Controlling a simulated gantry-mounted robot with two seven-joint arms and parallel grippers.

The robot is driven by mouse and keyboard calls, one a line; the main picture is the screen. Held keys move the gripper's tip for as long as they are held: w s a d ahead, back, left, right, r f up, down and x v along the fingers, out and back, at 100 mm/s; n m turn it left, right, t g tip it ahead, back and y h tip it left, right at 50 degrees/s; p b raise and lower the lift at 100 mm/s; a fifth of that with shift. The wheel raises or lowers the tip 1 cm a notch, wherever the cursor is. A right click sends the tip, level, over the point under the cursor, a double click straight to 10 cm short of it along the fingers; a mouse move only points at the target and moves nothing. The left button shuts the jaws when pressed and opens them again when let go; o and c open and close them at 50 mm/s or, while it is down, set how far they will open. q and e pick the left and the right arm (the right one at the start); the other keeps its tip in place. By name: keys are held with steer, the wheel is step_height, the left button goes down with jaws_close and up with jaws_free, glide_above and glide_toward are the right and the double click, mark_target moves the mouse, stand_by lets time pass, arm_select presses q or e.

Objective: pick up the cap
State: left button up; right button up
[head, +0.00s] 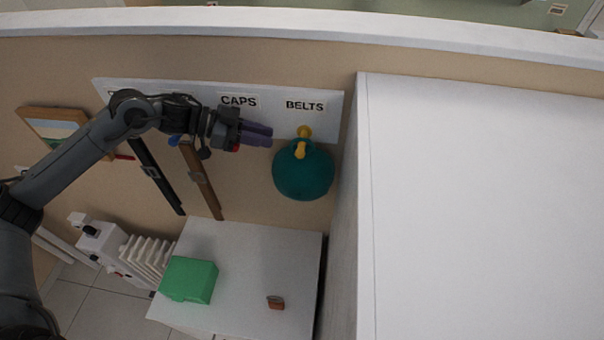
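A teal cap (303,174) hangs from a yellow hook (304,132) on the wall board, under the "BELTS" label. My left gripper (271,136), with purple fingers, is just left of the cap in the picture, near the level of the hook. A gap shows between the fingertips and the cap, and nothing is seen held. The fingers lie almost in line with the view, so their opening is unclear. My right gripper is not in view.
A black belt (157,177) and a brown belt (201,180) hang left of the cap. Below, a white cabinet top (245,260) carries a green box (188,280) and a small brown object (275,302). A tall white wardrobe panel (480,200) bounds the right side.

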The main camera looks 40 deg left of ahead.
arm_select(q)
steer(key=shift+w+d, duration=0.1)
steer(key=shift+p+x, duration=1)
steer(key=shift+x, duration=1.55)
jaws_close()
